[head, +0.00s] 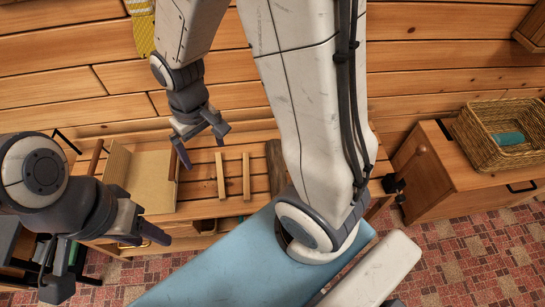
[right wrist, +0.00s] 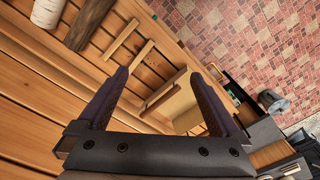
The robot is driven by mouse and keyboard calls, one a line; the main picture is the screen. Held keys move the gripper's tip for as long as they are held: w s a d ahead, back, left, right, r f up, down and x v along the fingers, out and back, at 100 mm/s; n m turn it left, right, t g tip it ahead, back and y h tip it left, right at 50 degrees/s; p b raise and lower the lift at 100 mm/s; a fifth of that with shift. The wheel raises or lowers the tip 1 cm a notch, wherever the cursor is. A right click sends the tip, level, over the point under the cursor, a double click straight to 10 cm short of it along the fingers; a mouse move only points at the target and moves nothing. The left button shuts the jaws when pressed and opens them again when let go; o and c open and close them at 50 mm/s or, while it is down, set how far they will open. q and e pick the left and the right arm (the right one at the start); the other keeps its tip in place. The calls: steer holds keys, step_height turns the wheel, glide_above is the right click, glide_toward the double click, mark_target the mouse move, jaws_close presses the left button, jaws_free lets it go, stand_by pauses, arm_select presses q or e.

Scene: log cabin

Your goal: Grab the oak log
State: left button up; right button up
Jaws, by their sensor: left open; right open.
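A dark brown, barked log, which looks like the oak log (head: 277,160), lies on the slatted wooden bench (head: 200,206). In the head view my arm hides part of it. In the right wrist view the brown log (right wrist: 88,22) lies at the top left beside a pale, birch-like log (right wrist: 47,12). My right gripper (head: 203,148) is open and empty above the bench, left of the brown log and apart from it; its fingers also show in the right wrist view (right wrist: 158,78). My left gripper (head: 108,260) is open and empty at the lower left, away from the logs.
Two thin wooden strips (head: 233,180) lie on the bench between the log and a pale wooden box (head: 145,182). A wicker basket (head: 475,145) stands on a wooden cabinet (head: 450,205) at right. The plank wall (head: 80,55) is behind the bench.

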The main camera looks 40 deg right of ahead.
steer(key=w+d+f+m+b, duration=0.1)
steer(key=w+d+f+m, duration=0.15)
steer(key=d+f, duration=0.4)
steer(key=m+b, duration=0.4)
steer(key=m, duration=0.1)
glide_above(277, 163)
steer(key=f, duration=1.7)
steer(key=shift+w+a+f, duration=0.1)
steer(key=shift+w+f, duration=0.05)
steer(key=shift+w, duration=0.15)
steer(key=f, duration=0.5)
steer(key=shift+s+d, duration=0.25)
steer(key=shift+s+a+f, duration=0.1)
steer(key=shift+a+f, duration=0.05)
steer(key=shift+f, duration=1.35)
steer(key=shift+a+f, duration=0.15)
steer(key=shift+f, duration=1.35)
arm_select(q)
step_height(277, 163, down, 6)
arm_select(e)
steer(key=shift+r, duration=0.1)
jaws_close()
